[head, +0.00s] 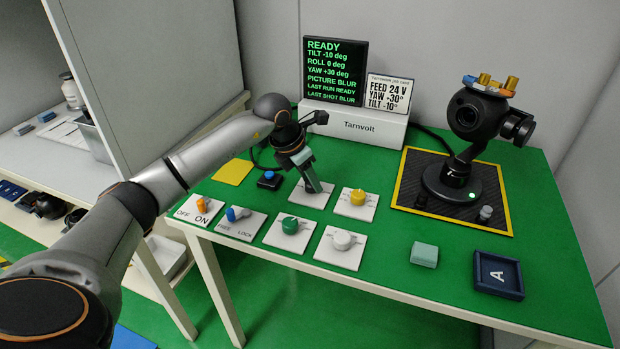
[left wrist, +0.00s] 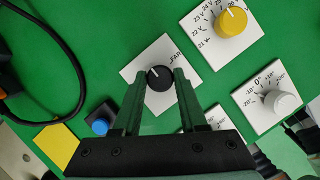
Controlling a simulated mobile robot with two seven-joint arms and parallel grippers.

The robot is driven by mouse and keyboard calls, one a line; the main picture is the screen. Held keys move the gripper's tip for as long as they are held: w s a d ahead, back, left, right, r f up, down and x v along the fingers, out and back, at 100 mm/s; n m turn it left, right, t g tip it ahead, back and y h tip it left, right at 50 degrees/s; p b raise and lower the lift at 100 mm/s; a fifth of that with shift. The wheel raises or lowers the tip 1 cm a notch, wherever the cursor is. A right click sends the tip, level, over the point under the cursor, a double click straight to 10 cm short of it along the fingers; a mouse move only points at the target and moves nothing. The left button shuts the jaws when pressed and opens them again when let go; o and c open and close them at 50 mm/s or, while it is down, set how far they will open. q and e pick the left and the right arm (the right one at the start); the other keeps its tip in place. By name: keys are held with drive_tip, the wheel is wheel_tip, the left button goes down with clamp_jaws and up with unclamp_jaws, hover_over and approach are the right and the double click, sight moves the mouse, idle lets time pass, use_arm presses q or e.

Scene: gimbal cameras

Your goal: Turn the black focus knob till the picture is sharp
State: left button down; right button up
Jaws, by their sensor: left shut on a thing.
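The black focus knob (left wrist: 160,79) sits on a white plate between my left gripper's fingers, its white pointer line toward the upper left. Part of the word "FAR" shows on the plate. My left gripper (left wrist: 157,74) is shut on the knob from above. In the head view, my left gripper (head: 315,186) reaches down over the knob's white plate (head: 301,200) and hides the knob. The dark screen (head: 335,70) reads "READY" and "PICTURE BLUR", with "LAST SHOT BLUR" below. The gimbal camera (head: 475,115) stands on its black mat at the right. My right gripper is not in view.
A pale block (head: 424,255) and navy tray (head: 498,286) lie right.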

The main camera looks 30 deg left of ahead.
use_arm(q)
drive_tip(key=shift+c, duration=2.2)
unclamp_jaws()
drive_tip(key=p+v, duration=0.1)
drive_tip(key=v, duration=1.1)
drive_tip(key=shift+r, duration=0.3)
drive_tip(key=shift+s, duration=0.1)
